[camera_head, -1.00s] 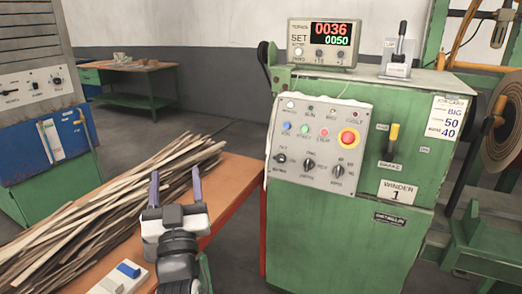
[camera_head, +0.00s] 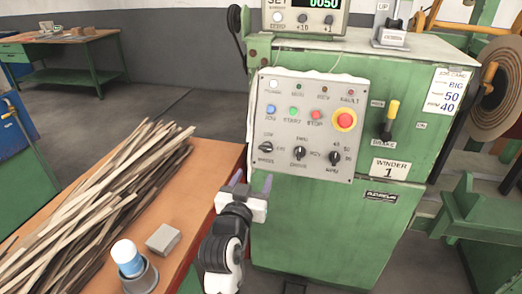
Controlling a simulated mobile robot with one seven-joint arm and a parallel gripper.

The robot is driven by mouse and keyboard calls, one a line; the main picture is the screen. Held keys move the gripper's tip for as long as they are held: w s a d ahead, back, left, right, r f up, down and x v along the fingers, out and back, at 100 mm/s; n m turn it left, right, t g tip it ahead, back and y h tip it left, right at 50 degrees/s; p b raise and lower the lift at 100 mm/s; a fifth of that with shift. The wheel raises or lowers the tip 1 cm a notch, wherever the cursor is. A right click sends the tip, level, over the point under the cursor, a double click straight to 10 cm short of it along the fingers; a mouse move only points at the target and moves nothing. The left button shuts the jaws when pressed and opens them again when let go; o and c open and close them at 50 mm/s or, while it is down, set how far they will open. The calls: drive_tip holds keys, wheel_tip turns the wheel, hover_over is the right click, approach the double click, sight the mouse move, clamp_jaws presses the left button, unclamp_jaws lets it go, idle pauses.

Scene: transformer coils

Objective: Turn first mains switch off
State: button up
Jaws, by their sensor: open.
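The green winder cabinet (camera_head: 318,225), marked "WINDER 1", carries a grey control panel (camera_head: 318,103). Along the panel's lower edge are three black rotary knobs: a left knob (camera_head: 266,147), a middle knob (camera_head: 299,153) and a right knob (camera_head: 335,158). Their small labels are too blurred for me to tell surely which is the mains switch. My gripper (camera_head: 252,185) is open and empty, fingers pointing up toward the panel. In the picture it is below and left of the left knob; it appears apart from the panel.
A red emergency button (camera_head: 344,120) sits above the right knob. A yellow-handled brake lever (camera_head: 390,118) is on the cabinet's right. The orange bench (camera_head: 195,200) at left holds wood strips (camera_head: 95,200), a grey block (camera_head: 163,239) and a cup (camera_head: 140,280) with a blue-and-white item.

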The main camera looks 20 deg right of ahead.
sight(265, 150)
drive_tip(key=p+x, duration=0.2)
drive_tip(key=x, duration=0.9)
drive_tip(key=shift+w+d, duration=0.1)
drive_tip(key=shift+w, duration=0.05)
drive_tip(key=shift+c, duration=0.3)
drive_tip(key=shift+p, duration=0.35)
drive_tip(key=c, duration=0.9)
